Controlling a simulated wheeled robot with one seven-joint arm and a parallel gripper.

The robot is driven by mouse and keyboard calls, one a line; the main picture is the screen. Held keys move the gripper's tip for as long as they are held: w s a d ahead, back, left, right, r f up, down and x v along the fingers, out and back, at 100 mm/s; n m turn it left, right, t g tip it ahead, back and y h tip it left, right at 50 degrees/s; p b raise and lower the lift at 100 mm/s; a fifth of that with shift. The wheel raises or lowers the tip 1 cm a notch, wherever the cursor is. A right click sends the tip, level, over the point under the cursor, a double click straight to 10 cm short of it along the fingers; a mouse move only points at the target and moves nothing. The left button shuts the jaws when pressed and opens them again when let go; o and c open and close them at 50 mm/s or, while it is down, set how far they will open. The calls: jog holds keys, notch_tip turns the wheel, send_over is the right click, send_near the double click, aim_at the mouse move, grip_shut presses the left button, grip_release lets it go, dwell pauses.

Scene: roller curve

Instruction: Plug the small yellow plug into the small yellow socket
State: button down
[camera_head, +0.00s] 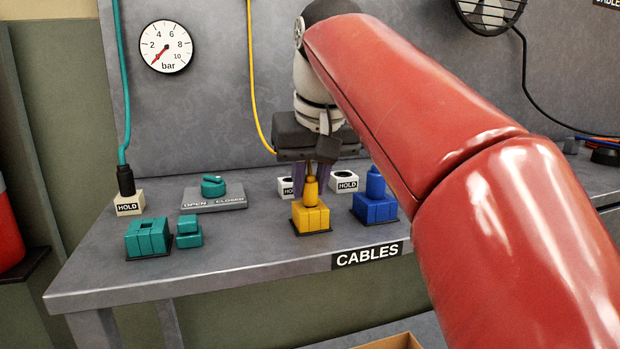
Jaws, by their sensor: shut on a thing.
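The small yellow plug (311,188) stands upright, with its narrow neck between the dark purple fingers of my gripper (314,180). My gripper points down from above and is shut on the plug. Directly below is the yellow socket block (311,217) on the bench. The plug's lower end meets the top of the block in this view. I cannot tell whether it is seated in an opening or just in front of or above it. A yellow cable (252,80) hangs down the back panel and runs behind my gripper.
A blue block with a blue plug (375,184) stands close on the right. Teal blocks (147,238) and a teal valve knob (213,186) are on the left. HOLD blocks (344,181) sit behind. My red arm covers the bench's right side. The front edge bears a CABLES label (367,255).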

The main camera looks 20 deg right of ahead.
jog(key=shift+f, duration=0.15)
jog(key=c, duration=1.2)
grip_release()
jog(key=p+v, duration=0.2)
jog(key=v, duration=0.5)
jog(key=shift+s+r, duration=0.15)
jog(key=shift+r, duration=0.25)
jog(key=shift+s, duration=0.1)
